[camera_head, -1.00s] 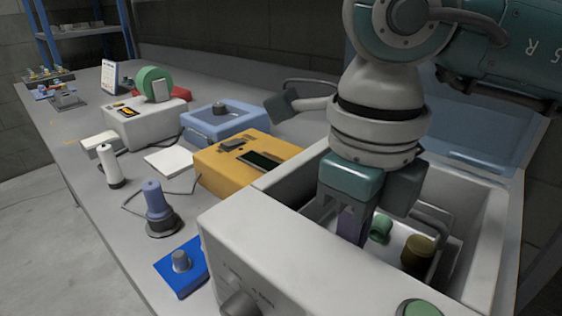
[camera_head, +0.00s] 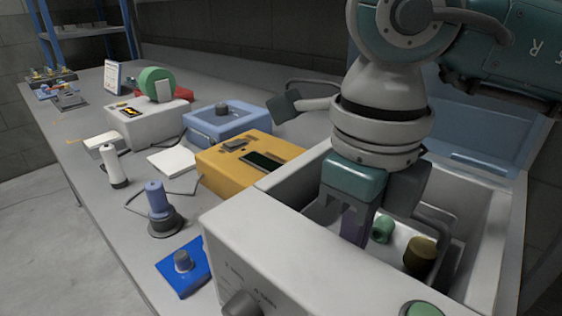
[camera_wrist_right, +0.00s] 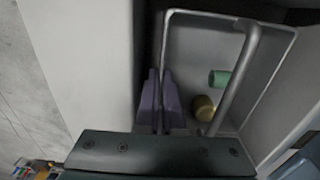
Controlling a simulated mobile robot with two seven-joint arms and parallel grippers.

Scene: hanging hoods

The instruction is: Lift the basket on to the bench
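The basket (camera_head: 392,258) is a light grey tray with a raised grey handle (camera_head: 432,222). It sits inside a white open-topped tank and holds a green cylinder (camera_head: 382,229) and a brass cylinder (camera_head: 420,254). In the right wrist view the basket's rim (camera_wrist_right: 210,17) and handle (camera_wrist_right: 236,75) show clearly. My right gripper (camera_head: 352,228) reaches down into the tank. Its purple fingers (camera_wrist_right: 161,98) are close together with the basket's left rim between them, apart from the handle. Their exact contact is partly hidden. My left gripper is not in view.
The tank's white walls (camera_head: 285,262) surround the basket closely, and a blue lid (camera_head: 460,135) stands behind. The bench (camera_head: 105,210) holds a yellow box (camera_head: 225,170), a blue box (camera_head: 205,122), a blue plate (camera_head: 172,275) and a white pad (camera_head: 171,160). Small bare patches lie between them.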

